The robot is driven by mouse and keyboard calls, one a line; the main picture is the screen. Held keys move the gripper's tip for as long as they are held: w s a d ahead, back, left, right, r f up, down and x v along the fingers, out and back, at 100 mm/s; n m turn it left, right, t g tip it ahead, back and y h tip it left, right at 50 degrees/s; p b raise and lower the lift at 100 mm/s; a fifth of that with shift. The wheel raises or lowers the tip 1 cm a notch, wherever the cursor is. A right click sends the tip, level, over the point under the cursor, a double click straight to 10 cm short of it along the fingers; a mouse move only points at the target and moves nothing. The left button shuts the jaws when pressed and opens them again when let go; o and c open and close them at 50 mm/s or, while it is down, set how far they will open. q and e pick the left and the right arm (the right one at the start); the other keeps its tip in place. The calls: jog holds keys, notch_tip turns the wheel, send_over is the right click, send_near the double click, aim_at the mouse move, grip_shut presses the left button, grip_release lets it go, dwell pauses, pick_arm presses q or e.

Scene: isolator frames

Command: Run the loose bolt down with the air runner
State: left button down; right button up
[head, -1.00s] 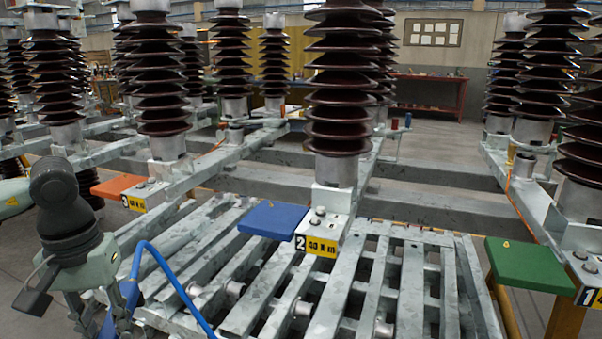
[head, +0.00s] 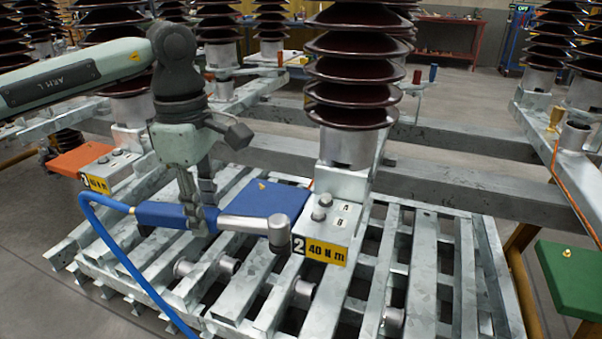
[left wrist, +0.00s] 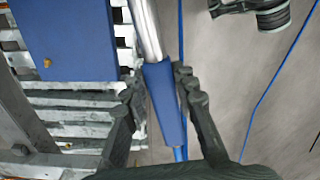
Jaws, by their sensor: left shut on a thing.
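The air runner has a blue body (head: 160,215) and a silver angled head (head: 255,226). My left gripper (head: 203,212) is shut around its body, holding it roughly level above the slatted grating. The runner also shows between the fingers in the left wrist view (left wrist: 163,95). Its head is just left of the number 2 foot plate (head: 340,228), near the yellow "40 N m" label (head: 327,252). Two bolt heads, a rear one (head: 325,200) and a front one (head: 318,214), sit on that plate; I cannot tell which is loose. My right gripper is not in view.
A brown ribbed insulator (head: 352,90) rises behind the plate's bolts. A blue board (head: 262,197) lies behind the runner head. An orange board (head: 82,160) is at left, a green one (head: 570,275) at right. A blue air hose (head: 100,225) loops at left.

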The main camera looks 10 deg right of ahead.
pick_arm(q)
jog(key=s+d+r+n+b, duration=0.2)
jog(key=s+d+n, duration=0.1)
jog(key=d+n, duration=1.1)
jog(key=shift+d+r+n, duration=0.2)
jog(key=shift+d+n, duration=0.2)
jog(key=shift+n, duration=0.3)
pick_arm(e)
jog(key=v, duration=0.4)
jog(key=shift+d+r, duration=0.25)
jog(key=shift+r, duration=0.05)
pick_arm(q)
jog(key=shift+s, duration=0.1)
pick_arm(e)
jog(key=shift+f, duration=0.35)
pick_arm(q)
jog(key=shift+f+b, duration=1.15)
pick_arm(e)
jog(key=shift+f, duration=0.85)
pick_arm(q)
jog(key=shift+f+b, duration=0.3)
jog(key=shift+b, duration=0.3)
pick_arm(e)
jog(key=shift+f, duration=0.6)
pick_arm(q)
jog(key=shift+r, duration=0.1)
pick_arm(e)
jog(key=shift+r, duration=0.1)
